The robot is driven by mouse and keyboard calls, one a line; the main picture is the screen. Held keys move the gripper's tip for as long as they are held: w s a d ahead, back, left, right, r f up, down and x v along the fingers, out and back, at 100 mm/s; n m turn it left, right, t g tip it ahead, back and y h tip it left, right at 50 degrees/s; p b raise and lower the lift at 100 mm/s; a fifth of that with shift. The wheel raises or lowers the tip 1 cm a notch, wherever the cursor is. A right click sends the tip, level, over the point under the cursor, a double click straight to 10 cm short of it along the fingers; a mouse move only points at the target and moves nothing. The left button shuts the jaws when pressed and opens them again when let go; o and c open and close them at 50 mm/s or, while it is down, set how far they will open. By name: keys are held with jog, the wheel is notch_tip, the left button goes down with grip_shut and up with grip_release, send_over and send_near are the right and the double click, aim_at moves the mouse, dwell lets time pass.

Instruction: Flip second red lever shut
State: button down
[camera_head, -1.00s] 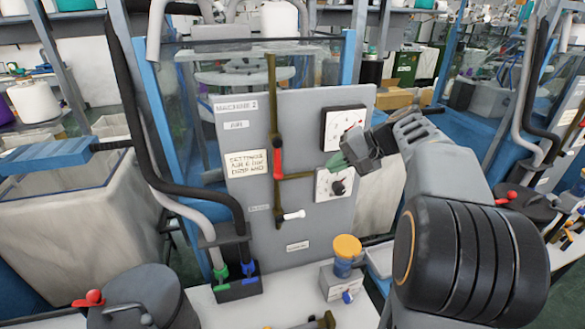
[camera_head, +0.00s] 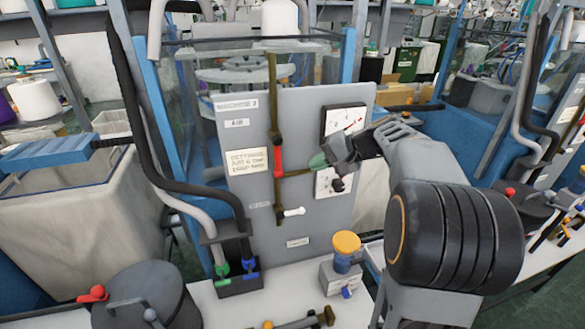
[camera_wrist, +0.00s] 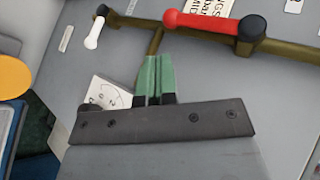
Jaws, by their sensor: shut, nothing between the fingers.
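A red lever (camera_head: 278,160) sits on the olive pipe of the grey machine panel (camera_head: 300,110), lying in line with the vertical pipe. The same red lever shows at the top of the wrist view (camera_wrist: 200,20), with a black pivot at its end. My gripper (camera_head: 318,160) is in front of the panel, to the right of the red lever and apart from it. In the wrist view its green fingertips (camera_wrist: 154,75) are together and empty, near the side branch of pipe. Other red knobs show at the lower left (camera_head: 95,293) and the far right (camera_head: 509,192).
A white lever (camera_head: 293,211) is lower on the same pipe. Two dials, the upper (camera_head: 343,118) and the lower, partly hidden one, sit behind my gripper. A yellow-capped unit (camera_head: 346,243) stands on the white bench below. Black hoses run down the left side.

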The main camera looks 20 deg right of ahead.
aim_at(278, 158)
jog(key=x, duration=0.3)
jog(key=p+x, duration=0.1)
jog(key=x, duration=0.3)
jog(key=shift+w+a+r+p, duration=0.15)
jog(key=shift+a+r+p, duration=0.15)
jog(key=shift+a+r, duration=0.05)
jog(key=shift+a+f+b, duration=0.1)
jog(key=shift+f+b, duration=0.05)
jog(key=shift+b, duration=0.15)
jog(key=shift+a+y+b, duration=0.2)
jog(key=shift+y+b, duration=0.1)
jog(key=shift+b, duration=0.15)
